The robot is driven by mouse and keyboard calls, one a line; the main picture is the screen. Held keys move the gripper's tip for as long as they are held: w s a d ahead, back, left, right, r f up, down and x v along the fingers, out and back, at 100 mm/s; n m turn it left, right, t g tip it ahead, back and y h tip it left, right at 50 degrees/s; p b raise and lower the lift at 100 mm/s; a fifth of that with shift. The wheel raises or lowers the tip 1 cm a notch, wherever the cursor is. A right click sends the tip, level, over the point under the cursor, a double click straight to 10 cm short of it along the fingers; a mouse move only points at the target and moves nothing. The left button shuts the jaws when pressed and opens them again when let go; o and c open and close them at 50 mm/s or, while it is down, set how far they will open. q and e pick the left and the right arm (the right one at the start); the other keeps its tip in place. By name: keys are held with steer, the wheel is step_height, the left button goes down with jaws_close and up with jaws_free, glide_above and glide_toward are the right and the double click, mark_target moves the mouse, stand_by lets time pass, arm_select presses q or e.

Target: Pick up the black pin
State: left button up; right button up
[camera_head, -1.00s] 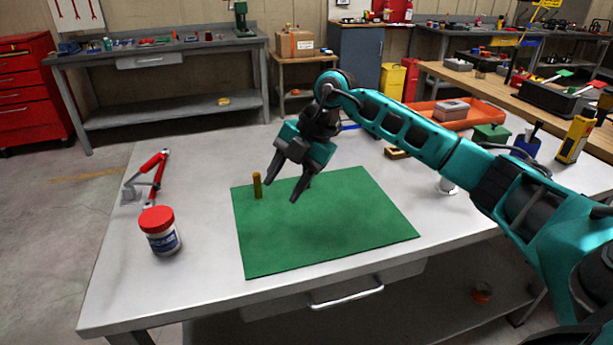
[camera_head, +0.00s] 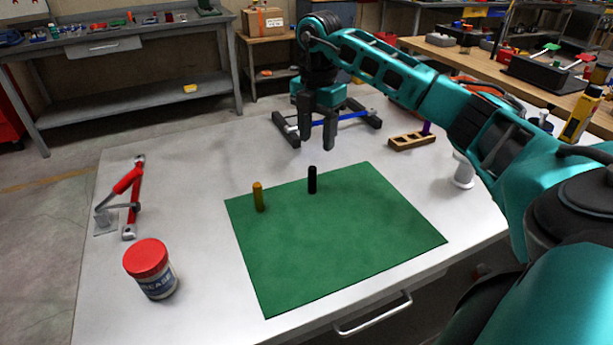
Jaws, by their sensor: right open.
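The black pin (camera_head: 312,180) stands upright on the back part of the green mat (camera_head: 340,235). A yellow-brown pin (camera_head: 258,197) stands upright to its left, near the mat's left edge. My right gripper (camera_head: 317,146) points down above the table, just above and behind the black pin in the picture. Its fingers are open and empty, and they do not touch the pin. My left gripper is not in view.
A red-lidded jar (camera_head: 150,269) and a red-handled clamp tool (camera_head: 128,198) stand left of the mat. Behind my gripper lies a dark stand with a blue rod (camera_head: 352,116). A wooden block with slots (camera_head: 412,140) and a white spool-like part (camera_head: 463,172) are to the right.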

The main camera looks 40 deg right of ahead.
mark_target(313, 168)
step_height(313, 168, down, 5)
steer(key=shift+s+f, duration=0.1)
steer(key=shift+w+a+f, duration=0.15)
steer(key=shift+w+f, duration=0.05)
steer(key=shift+f, duration=1.15)
steer(key=shift+w+a+f, duration=0.1)
steer(key=shift+w+f, duration=0.05)
steer(key=shift+f, duration=1.15)
steer(key=shift+c, duration=0.4)
jaws_close()
